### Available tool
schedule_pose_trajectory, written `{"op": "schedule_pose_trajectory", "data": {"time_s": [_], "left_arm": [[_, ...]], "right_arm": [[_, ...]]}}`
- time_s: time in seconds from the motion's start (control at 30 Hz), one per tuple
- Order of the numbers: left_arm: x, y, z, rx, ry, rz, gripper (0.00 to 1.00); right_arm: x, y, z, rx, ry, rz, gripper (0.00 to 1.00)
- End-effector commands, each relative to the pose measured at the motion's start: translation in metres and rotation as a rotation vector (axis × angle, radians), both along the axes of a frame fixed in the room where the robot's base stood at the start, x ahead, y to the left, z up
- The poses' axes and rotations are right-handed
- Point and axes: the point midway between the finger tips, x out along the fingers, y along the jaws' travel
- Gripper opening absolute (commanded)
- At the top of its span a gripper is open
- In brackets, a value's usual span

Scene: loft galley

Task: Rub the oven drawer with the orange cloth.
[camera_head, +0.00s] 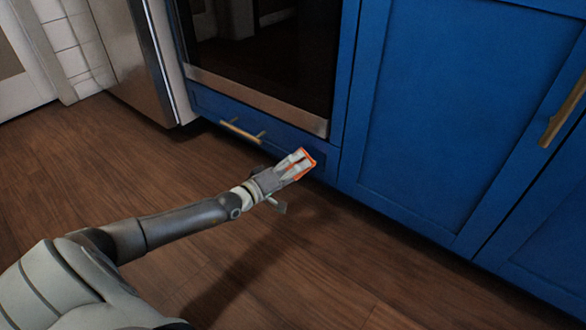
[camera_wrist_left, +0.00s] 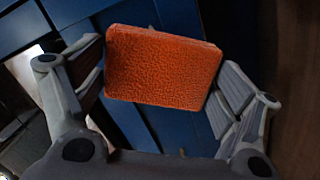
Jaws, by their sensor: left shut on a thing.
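The orange cloth (camera_wrist_left: 163,68) is a folded, textured pad between the two fingers of my left gripper (camera_head: 297,163). The gripper is shut on it. In the head view only the cloth's orange edge (camera_head: 309,154) shows around the pale fingers. The oven drawer (camera_head: 279,131) is the low blue panel under the oven, with a brass bar handle (camera_head: 243,131). It looks closed. The cloth is in front of the drawer's right end, right of the handle. I cannot tell whether it touches the panel. My right gripper is not in view.
The dark oven door (camera_head: 265,50) is above the drawer. A blue cabinet (camera_head: 450,110) with a brass handle (camera_head: 565,110) stands to the right. A steel appliance (camera_head: 130,60) stands to the left. The wooden floor (camera_head: 390,260) in front is clear.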

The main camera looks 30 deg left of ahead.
Motion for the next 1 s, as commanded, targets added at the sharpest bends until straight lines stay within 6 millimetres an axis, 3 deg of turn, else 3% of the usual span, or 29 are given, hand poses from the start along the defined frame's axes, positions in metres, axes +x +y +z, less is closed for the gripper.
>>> {"op": "schedule_pose_trajectory", "data": {"time_s": [1.0], "left_arm": [[0.017,-0.002,0.0,0.0,-0.001,-0.001,0.7]], "right_arm": [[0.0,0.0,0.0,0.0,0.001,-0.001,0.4]]}}
